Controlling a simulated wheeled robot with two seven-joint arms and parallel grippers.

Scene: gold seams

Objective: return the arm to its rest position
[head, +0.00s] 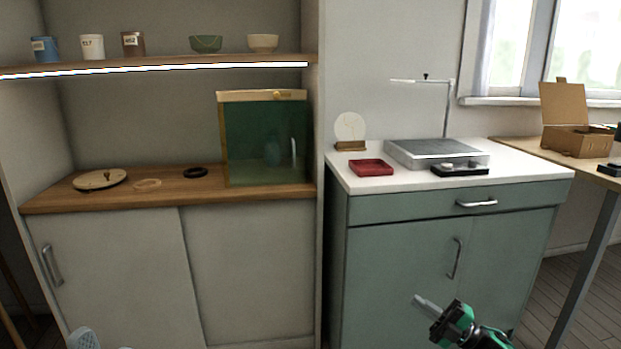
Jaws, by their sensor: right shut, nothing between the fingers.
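My right gripper (426,303) is at the lower right, in front of the green cabinet (400,270). Its grey fingers are shut with nothing between them and point up and left. The green and black wrist runs off the bottom edge, and the rest of that arm is out of view. The gripper appears apart from the cabinet. My left gripper cannot be made out.
The white worktop holds a red tray (371,168) and a grey-topped box (437,150). A wooden counter (230,193) at left carries a green glass-fronted case (262,145). A desk at right holds an open cardboard box (577,140). A grey form shows at bottom left.

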